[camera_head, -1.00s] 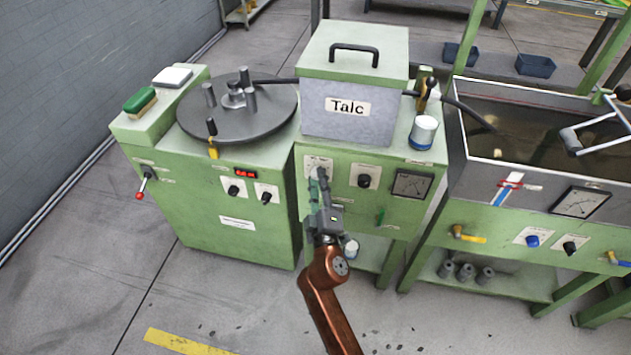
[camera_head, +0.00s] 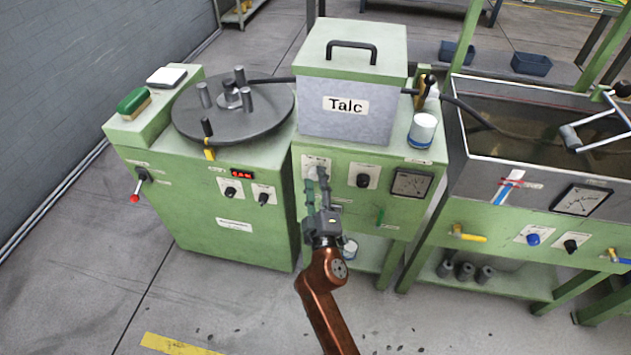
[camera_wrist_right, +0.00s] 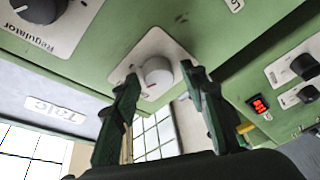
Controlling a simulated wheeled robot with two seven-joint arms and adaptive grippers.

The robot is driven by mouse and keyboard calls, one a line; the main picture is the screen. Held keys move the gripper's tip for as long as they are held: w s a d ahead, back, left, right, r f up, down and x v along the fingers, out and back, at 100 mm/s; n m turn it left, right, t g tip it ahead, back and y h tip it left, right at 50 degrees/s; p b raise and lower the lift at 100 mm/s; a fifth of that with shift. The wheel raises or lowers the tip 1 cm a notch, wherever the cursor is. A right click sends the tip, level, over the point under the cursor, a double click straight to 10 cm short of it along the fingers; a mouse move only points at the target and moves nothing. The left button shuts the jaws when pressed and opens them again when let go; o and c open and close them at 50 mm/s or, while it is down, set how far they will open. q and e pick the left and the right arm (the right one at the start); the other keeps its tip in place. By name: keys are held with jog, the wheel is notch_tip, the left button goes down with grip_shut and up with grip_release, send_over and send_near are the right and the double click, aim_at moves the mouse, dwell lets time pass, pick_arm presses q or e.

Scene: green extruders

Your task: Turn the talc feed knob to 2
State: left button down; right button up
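The talc machine's grey box (camera_head: 347,118) carries the label "Talc" and stands on a green cabinet. My right gripper (camera_head: 317,186) is in front of the white knob plate (camera_head: 316,162) on the cabinet's left, hiding most of it. In the wrist view, a light grey round knob (camera_wrist_right: 157,72) sits on its white plate between the fingertips of my open right gripper (camera_wrist_right: 160,82). Gaps show on both sides, so the fingers do not visibly grip the knob. The scale numbers and pointer setting are too small to read. My left gripper is not in view.
A black knob (camera_head: 362,181) is right of the gripper; the wrist view labels this knob (camera_wrist_right: 40,8) "Regulator". A gauge (camera_head: 410,183) is beyond it. The turntable machine (camera_head: 222,205) stands left, a water tank (camera_head: 530,205) right. The front floor is clear.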

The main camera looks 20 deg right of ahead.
jog(key=shift+o, duration=0.3)
notch_tip(320, 180, up, 10)
jog(key=shift+s+d+f, duration=0.1)
jog(key=shift+s, duration=0.05)
jog(key=shift+r, duration=0.25)
jog(key=shift+f, duration=0.1)
jog(key=shift+c, duration=0.2)
